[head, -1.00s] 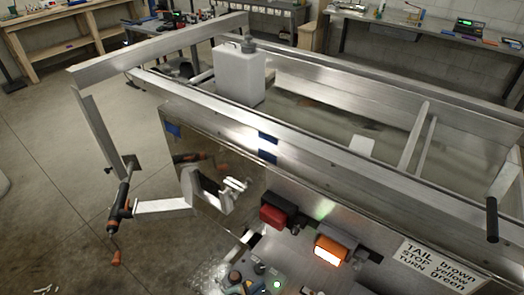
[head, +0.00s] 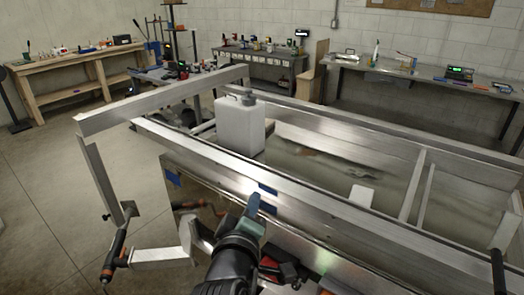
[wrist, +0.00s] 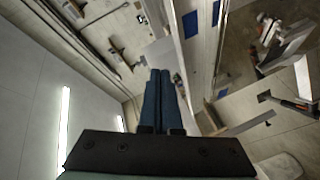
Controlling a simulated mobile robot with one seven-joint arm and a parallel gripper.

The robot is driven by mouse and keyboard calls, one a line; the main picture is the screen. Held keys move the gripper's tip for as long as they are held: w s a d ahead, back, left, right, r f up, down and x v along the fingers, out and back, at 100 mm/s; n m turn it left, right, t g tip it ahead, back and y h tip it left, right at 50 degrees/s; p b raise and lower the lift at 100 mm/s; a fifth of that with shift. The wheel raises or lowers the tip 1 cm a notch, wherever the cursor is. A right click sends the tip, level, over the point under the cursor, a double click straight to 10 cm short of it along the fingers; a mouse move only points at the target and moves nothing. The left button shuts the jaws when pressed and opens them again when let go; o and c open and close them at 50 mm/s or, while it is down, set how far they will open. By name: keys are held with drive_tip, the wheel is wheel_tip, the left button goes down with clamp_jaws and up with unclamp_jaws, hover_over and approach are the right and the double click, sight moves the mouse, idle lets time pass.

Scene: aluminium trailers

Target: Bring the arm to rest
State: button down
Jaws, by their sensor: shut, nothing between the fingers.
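My gripper (head: 252,207) is raised in front of the trailer's near side in the head view, with its dark arm coming up from the bottom edge. In the wrist view my gripper (wrist: 159,72) shows two blue fingers lying side by side, shut, with nothing between them. The aluminium trailer (head: 330,210) fills the middle and right of the head view. In the head view the gripper overlaps the trailer's side panel; I cannot tell the gap. The arm hides part of the red lamp (head: 272,270).
A white jug (head: 240,125) stands on the trailer. A drill-like tool (head: 118,255) is at the lower left on the trailer's bracket. A wooden bench (head: 80,85) and metal benches (head: 420,78) line the walls. The floor at left (head: 45,200) is clear.

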drive_tip(key=s+r+m+t, duration=0.2)
drive_tip(key=r+m+t, duration=0.1)
drive_tip(key=r, duration=0.7)
drive_tip(key=s+r+m+t, duration=0.2)
drive_tip(key=r, duration=0.9)
drive_tip(key=s+d+r+m+t+y, duration=0.1)
drive_tip(key=s+r+m+t, duration=0.4)
drive_tip(key=s+r, duration=1)
wheel_tip(320, 180, up, 4)
drive_tip(key=shift+s+d+f+m+t+y, duration=0.15)
drive_tip(key=shift+d+f+m+t+y, duration=0.2)
drive_tip(key=shift+t+y, duration=0.35)
